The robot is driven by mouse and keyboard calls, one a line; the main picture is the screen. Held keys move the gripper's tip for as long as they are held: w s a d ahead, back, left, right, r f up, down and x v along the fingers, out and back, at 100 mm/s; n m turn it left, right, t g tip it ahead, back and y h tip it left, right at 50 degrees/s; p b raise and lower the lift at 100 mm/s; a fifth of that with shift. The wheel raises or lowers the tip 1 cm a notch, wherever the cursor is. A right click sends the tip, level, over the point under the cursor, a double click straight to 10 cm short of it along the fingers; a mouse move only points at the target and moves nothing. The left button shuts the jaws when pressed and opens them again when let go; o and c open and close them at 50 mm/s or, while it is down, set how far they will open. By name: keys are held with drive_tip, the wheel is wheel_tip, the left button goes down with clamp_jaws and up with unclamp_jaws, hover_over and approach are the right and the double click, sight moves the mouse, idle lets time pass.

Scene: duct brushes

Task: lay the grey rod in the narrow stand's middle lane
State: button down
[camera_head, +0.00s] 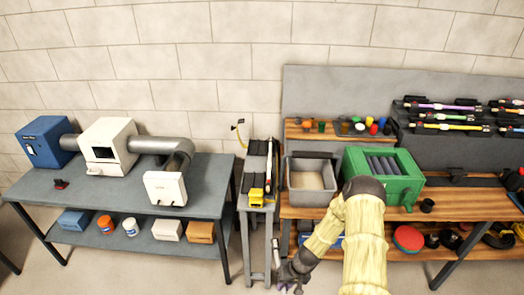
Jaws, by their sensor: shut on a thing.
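My gripper (287,283) is low at the bottom edge of the view, in front of the narrow stand and to its right. It is shut on a slim grey rod (276,252), which stands roughly upright beside the stand's front leg; its lower end is hard to make out. The narrow stand (257,205) is between the two tables. The lanes are too small to tell apart clearly. The gripper is below the stand's top and apart from it.
A grey bin (310,197) and a green crate (408,187) with several dark rods stand on the wooden bench to the right. The left table (110,215) carries a white machine (107,140) with a duct. A yellow-tipped fixture (239,125) rises behind the stand.

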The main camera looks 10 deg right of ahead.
drive_tip(key=w+r+m+p, duration=0.1)
drive_tip(key=w+r, duration=0.2)
drive_tip(key=r, duration=0.8)
drive_tip(key=w+r+m+p, duration=0.1)
drive_tip(key=w+r, duration=0.3)
drive_tip(key=r, duration=0.8)
drive_tip(key=shift+w+d+r+t, duration=0.3)
